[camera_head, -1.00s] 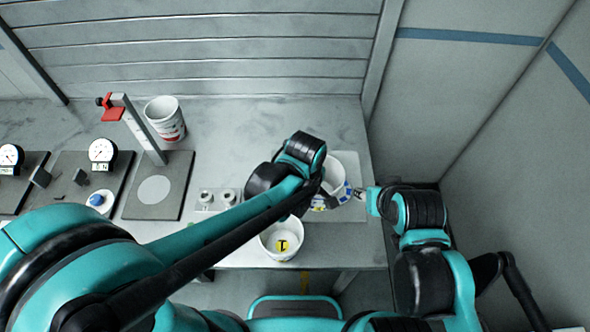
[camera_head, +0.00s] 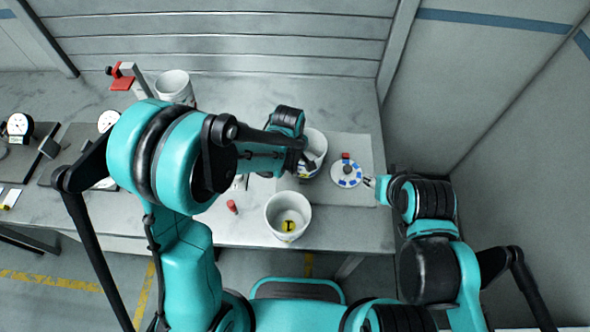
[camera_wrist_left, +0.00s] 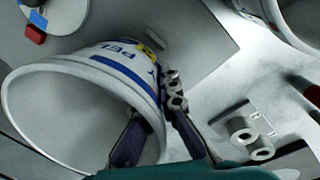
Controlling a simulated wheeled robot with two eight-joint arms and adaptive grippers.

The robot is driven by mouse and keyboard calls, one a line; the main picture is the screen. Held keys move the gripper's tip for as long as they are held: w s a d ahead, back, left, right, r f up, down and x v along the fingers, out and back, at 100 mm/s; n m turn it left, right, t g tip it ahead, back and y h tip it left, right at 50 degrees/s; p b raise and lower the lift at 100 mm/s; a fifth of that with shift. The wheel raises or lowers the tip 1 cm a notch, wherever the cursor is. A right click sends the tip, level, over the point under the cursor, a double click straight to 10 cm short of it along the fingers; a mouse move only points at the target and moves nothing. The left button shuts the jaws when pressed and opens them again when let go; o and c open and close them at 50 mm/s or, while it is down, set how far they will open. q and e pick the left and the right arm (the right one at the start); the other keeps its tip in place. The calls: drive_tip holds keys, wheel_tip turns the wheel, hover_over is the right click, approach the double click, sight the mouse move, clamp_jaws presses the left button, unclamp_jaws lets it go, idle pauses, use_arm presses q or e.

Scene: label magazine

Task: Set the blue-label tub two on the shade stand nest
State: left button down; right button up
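The blue-label tub two (camera_head: 318,143) is a white open tub, and its blue lettering and a bit of yellow show in the left wrist view (camera_wrist_left: 112,62). My left gripper (camera_wrist_left: 152,135) is shut on its wall, one finger inside the rim and one outside. The head view shows tub and gripper over the left part of the grey mat. The shade stand's post and red top (camera_head: 122,83) show at the back left; my left arm hides its nest. My right gripper (camera_head: 369,181) is at the mat's right edge, too small to tell open or shut.
A white tub with a yellow 1 mark (camera_head: 288,217) stands at the table's front edge. Another white tub (camera_head: 175,88) stands at the back. A blue-and-white disc (camera_head: 346,174) lies on the mat (camera_head: 365,150). A red cylinder (camera_head: 232,206) and metal pieces (camera_wrist_left: 250,140) lie near the front.

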use_arm(q)
drive_tip(key=shift+f, duration=0.35)
drive_tip(key=shift+f, duration=0.2)
drive_tip(key=c, duration=1.7)
unclamp_jaws()
drive_tip(key=shift+r, duration=0.15)
